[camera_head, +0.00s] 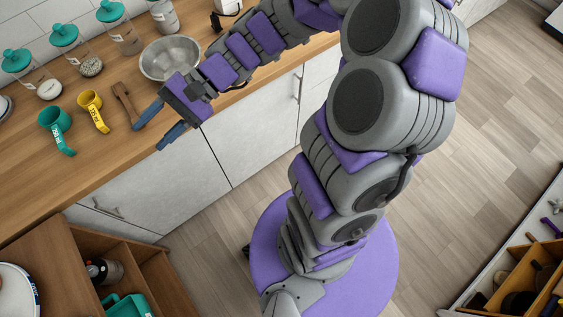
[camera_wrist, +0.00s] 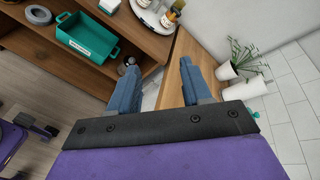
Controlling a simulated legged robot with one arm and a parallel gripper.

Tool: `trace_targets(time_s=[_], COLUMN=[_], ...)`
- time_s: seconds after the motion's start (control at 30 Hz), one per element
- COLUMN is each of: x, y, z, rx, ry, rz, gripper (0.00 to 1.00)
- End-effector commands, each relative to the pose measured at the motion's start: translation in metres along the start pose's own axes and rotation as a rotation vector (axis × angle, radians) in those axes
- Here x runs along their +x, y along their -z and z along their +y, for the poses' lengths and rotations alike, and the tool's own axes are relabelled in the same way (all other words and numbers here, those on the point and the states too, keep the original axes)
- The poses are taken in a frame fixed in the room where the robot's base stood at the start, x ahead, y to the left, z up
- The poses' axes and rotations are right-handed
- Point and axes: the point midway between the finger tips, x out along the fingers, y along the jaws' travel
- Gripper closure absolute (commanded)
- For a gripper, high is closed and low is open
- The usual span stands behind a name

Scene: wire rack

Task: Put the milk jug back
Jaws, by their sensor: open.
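I cannot pick out a milk jug with certainty in either view. A white object (camera_head: 228,6) stands at the top edge of the head view, cut off by the frame and partly behind my arm, so I cannot tell what it is. My gripper (camera_head: 147,138) is open and empty at the counter's front edge, beside the metal bowl (camera_head: 170,58) and the wooden utensil (camera_head: 124,98). In the wrist view the two blue fingers (camera_wrist: 159,65) stand apart with nothing held between them.
On the counter (camera_head: 22,190) are a green cup (camera_head: 54,120), a yellow cup (camera_head: 90,100) and several teal-lidded jars (camera_head: 65,38). An open wooden cabinet holds a teal tray (camera_wrist: 85,38). Floor (camera_head: 480,125) is clear.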

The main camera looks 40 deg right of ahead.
Motion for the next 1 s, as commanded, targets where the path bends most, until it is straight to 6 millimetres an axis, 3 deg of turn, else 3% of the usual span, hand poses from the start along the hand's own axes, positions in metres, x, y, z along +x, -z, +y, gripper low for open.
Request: trace_targets(time_s=[0.1, 0.23, 0.37, 0.5, 0.77, 1.0], x=[0.008, 0.001, -0.022, -0.059, -0.119, -0.131], y=[-0.036, -0.063, -0.081, -0.094, -0.109, -0.112], z=[0.036, 0.078, 0.116, 0.15, 0.18, 0.183], rx=[-0.121, -0.227, -0.321, -0.392, -0.448, -0.453], ry=[-0.225, -0.462, -0.693, -0.922, -1.185, -1.228], rz=[0.011, 0.041, 0.095, 0.174, 0.306, 0.331], gripper=[0.51, 0.51, 0.51, 0.51, 0.51, 0.51])
